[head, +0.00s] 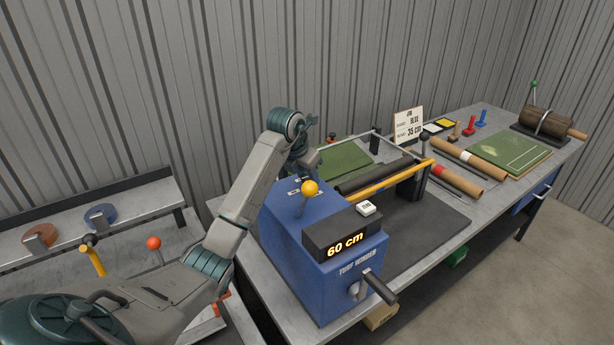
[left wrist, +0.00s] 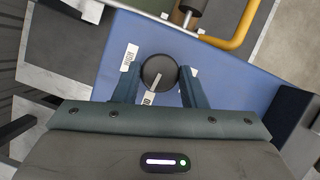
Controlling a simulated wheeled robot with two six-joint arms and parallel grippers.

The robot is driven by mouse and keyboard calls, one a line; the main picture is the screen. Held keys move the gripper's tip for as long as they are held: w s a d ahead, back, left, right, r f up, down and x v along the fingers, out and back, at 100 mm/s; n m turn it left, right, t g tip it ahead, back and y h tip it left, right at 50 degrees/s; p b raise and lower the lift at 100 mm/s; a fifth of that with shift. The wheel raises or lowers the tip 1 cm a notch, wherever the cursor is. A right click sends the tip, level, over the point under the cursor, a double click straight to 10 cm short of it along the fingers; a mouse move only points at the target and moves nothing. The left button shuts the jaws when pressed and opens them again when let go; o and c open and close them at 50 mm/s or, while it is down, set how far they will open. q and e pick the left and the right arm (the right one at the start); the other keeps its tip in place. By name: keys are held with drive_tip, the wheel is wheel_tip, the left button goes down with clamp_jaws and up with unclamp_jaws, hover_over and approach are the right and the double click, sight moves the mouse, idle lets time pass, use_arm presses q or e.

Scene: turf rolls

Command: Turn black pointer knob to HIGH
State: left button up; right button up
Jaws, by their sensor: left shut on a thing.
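The black pointer knob (left wrist: 157,67) is round and dark with a white pointer mark, and sits on the blue top of the turf winder (head: 322,238). In the left wrist view its mark slants toward the gripper's palm, away from the HIGH label (left wrist: 129,57) at its left. Another white label (left wrist: 194,72) is partly hidden behind the right finger. My left gripper (left wrist: 159,77) has one finger on each side of the knob and is shut on it. In the head view my wrist hides the knob. My right gripper is not in view.
The winder carries a yellow ball lever (head: 310,187), a display (head: 345,245) reading 60 cm and a crank (head: 380,287). A yellow bar (head: 392,179) and black roller stand behind it.

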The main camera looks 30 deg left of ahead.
use_arm(q)
drive_tip(key=m+h+b, duration=0.1)
drive_tip(key=m, duration=0.1)
drive_tip(key=m+h+b, duration=0.1)
drive_tip(key=m+b, duration=0.1)
drive_tip(key=m, duration=0.1)
drive_tip(key=shift+w+a, duration=0.1)
drive_tip(key=shift+a, duration=0.1)
drive_tip(key=shift+m+g+h+b, duration=0.3)
drive_tip(key=shift+m+g+b, duration=0.1)
drive_tip(key=shift+m, duration=0.6)
drive_tip(key=shift+w+a+r+m+g, duration=0.15)
drive_tip(key=shift+m+g, duration=0.15)
drive_tip(key=shift+m, duration=0.6)
drive_tip(key=shift+r+m+g+h+p, duration=0.25)
drive_tip(key=shift+m+h+p, duration=0.25)
drive_tip(key=shift+m, duration=0.4)
drive_tip(key=m+g+p, duration=0.1)
drive_tip(key=m+p, duration=0.1)
drive_tip(key=m+g+p, duration=0.1)
drive_tip(key=m+p, duration=0.1)
drive_tip(key=p, duration=0.1)
drive_tip(key=shift+w+m+h+p, duration=0.15)
drive_tip(key=shift+m+h+p, duration=0.15)
drive_tip(key=shift+p, duration=0.05)
drive_tip(key=shift+f+m+g+p, duration=0.15)
drive_tip(key=shift+m+g+p, duration=0.1)
drive_tip(key=shift+m+p, duration=0.6)
drive_tip(key=o, duration=1)
drive_tip(key=shift+f, duration=0.15)
